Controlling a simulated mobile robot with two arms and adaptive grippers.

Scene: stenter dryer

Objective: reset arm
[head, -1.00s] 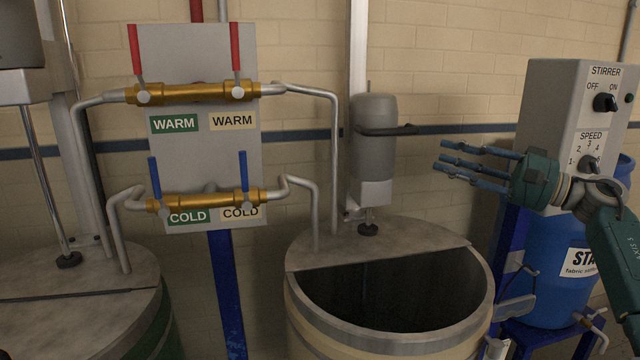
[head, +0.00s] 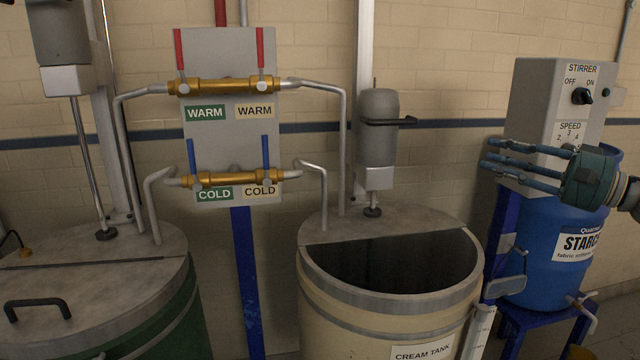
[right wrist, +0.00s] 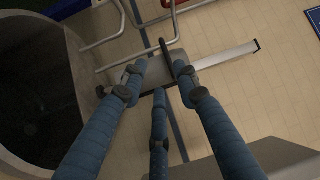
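My right gripper (head: 522,160) shows at the right of the head view, in front of the stirrer control box and the blue starch barrel. Its blue fingers point left, spread apart, with nothing between them. In the right wrist view the fingers (right wrist: 158,95) are also apart and empty, with the grey stirrer motor and its dark handle beyond them. It touches nothing that I can see. My left gripper is not in view.
The open cream tank (head: 440,310) stands below and left of the right gripper. The stirrer motor (head: 377,130) hangs above it. The stirrer control box (head: 540,100) and blue starch barrel (head: 535,265) are at the right. A valve panel (head: 222,60) and lidded green tank (head: 170,320) are left.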

